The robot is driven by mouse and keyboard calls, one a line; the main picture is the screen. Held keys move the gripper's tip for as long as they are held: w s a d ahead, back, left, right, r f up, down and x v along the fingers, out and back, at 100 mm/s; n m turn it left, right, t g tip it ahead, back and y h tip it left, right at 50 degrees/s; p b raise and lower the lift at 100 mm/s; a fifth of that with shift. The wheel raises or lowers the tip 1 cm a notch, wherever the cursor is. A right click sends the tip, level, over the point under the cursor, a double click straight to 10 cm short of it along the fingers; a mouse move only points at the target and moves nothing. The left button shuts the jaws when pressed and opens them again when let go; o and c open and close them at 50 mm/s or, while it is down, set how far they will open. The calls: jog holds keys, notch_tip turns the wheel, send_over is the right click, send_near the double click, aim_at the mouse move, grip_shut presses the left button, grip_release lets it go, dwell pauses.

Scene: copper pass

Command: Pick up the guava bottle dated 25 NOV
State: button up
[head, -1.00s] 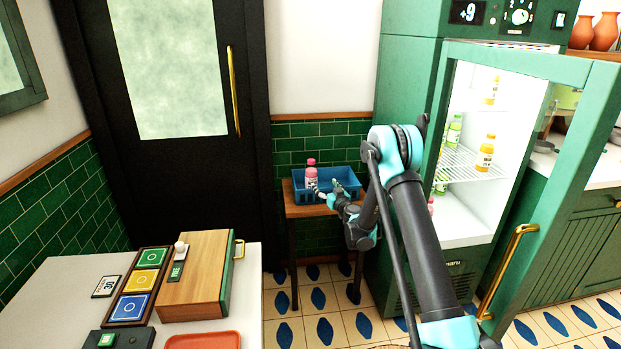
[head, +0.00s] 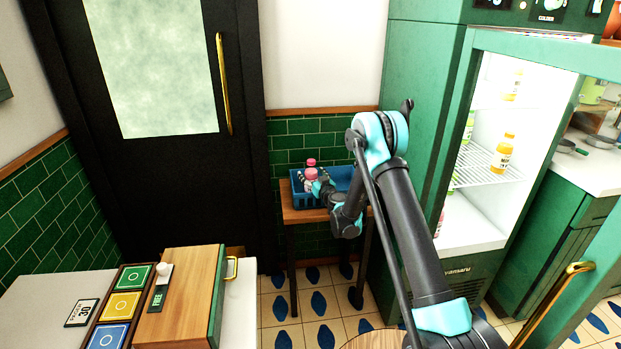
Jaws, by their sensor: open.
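A pink bottle (head: 311,162) stands upright in the blue crate (head: 340,174) on a small wooden table; its lower part is hidden by my gripper. My gripper (head: 309,181) is open, with its fingers at the bottle in the left half of the crate. I cannot tell whether they are around it or only beside it. Another pink bottle (head: 440,222) shows partly at the bottom of the open fridge, mostly hidden by my arm. No date is readable on either pink bottle.
The fridge also holds an orange bottle (head: 503,153) on the wire shelf, another above it and green ones at the left. The open fridge door (head: 565,290) is at the right. A wooden box (head: 180,298) sits on the near counter. Tiled floor is clear between.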

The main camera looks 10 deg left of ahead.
jog(key=shift+w+a, duration=0.1)
jog(key=c, duration=1.6)
jog(key=shift+r, duration=0.1)
jog(key=shift+c, duration=0.2)
